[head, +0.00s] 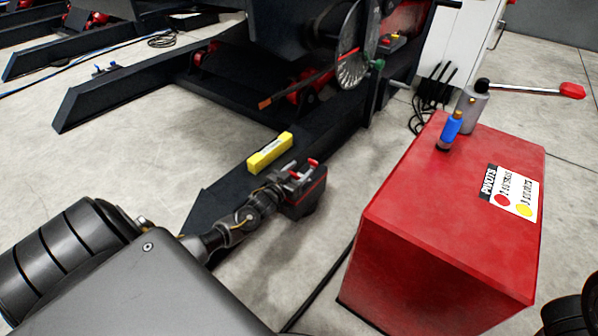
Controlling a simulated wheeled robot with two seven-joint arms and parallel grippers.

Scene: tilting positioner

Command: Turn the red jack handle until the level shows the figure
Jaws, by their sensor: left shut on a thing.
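The yellow level (270,152) lies on the dark beam of the positioner, just beyond my left gripper. Its pale face is visible, but any figure on it is too small to read. My left gripper (304,169) is low beside the beam, near the level's right end, and is shut. Small red parts show at its jaws, apparently the red jack handle, mostly hidden by the gripper. I cannot make out the jack itself. My right gripper is not in view.
A notched disc (357,48) stands above the beam. A cable lies near the cabinet. Bare floor lies left of the beam.

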